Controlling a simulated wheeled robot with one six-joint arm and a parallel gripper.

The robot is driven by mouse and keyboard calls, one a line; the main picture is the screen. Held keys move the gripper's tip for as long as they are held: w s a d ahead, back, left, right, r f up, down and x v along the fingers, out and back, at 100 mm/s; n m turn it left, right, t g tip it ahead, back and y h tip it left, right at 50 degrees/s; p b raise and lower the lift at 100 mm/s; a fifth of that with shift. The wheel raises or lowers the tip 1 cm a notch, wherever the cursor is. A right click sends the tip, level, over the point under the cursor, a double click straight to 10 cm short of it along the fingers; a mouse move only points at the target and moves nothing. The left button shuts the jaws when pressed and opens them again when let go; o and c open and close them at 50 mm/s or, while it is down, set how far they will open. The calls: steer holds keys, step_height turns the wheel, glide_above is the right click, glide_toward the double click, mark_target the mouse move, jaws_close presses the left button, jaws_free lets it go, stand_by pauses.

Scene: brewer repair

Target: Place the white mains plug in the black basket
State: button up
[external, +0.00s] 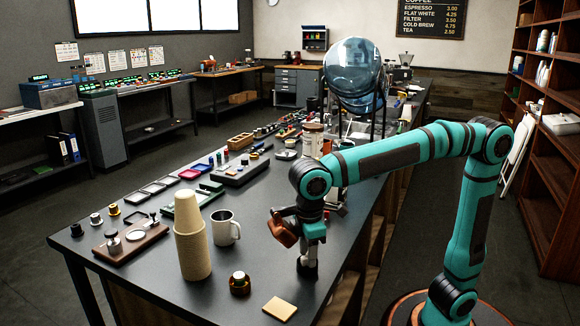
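My gripper (307,268) points down over the right front part of the dark table, close to its surface. Its fingers are small and dark here, and I cannot tell whether they are open, shut or holding something. I cannot make out the white mains plug; it may be too small or hidden by my arm. I cannot pick out a black basket with certainty either. My arm hides part of the table behind the wrist.

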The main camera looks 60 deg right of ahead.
stand_by(0.5)
steer(key=shift+r, duration=3.55)
steer(key=w+d+r+m+t+y, duration=0.15)
steer(key=d+t, duration=0.25)
steer(key=d, duration=0.7)
steer(key=d+r+m+t+y, duration=0.2)
steer(key=d+r+m+t, duration=0.15)
steer(key=d, duration=0.65)
steer(key=s+d+r+m+t+h, duration=0.1)
steer(key=s+d+m+t, duration=0.1)
steer(key=s+d+t, duration=0.3)
steer(key=s+d+m+t+h, duration=0.2)
steer(key=s+d+t, duration=0.3)
steer(key=d, duration=0.8)
steer(key=shift+s+r, duration=0.35)
steer(key=shift+s, duration=0.85)
